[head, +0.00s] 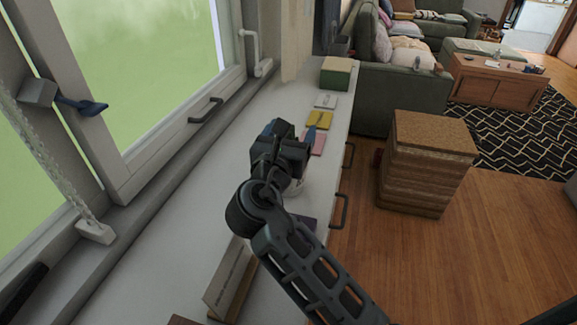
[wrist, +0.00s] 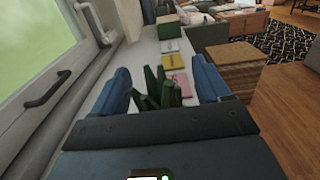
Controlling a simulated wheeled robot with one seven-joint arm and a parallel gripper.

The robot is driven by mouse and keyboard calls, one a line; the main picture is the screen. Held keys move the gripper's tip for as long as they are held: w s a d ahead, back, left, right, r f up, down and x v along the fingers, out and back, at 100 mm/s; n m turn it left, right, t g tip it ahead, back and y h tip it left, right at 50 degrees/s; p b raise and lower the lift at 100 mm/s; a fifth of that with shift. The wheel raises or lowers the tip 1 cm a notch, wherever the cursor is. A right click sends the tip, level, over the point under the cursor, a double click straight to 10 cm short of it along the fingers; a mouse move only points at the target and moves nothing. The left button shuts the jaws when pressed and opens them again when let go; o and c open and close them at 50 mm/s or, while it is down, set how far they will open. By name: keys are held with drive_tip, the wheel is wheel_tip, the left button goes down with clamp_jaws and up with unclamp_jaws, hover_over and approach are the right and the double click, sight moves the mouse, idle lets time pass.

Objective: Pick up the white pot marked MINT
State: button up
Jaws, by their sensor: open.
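A pale rounded shape, likely the white pot (head: 297,187), shows just below my gripper (head: 298,142) on the white counter in the head view. Most of it is hidden behind my arm, and no MINT lettering can be read. In the wrist view, upright thick green leaves (wrist: 163,92) stand between the two blue fingers of my gripper (wrist: 160,72). The fingers are wide apart, one on each side of the leaves, with a gap on both sides. The pot under the leaves is hidden by the gripper body in that view.
Beyond lie a pink pad (head: 316,143), a yellow pad (head: 319,119), a small white item (head: 326,101) and a green box (head: 335,74). The window handle (head: 206,109) is left. A cork-topped stool (head: 432,133) stands right.

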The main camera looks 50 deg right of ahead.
clamp_jaws()
idle(0.7)
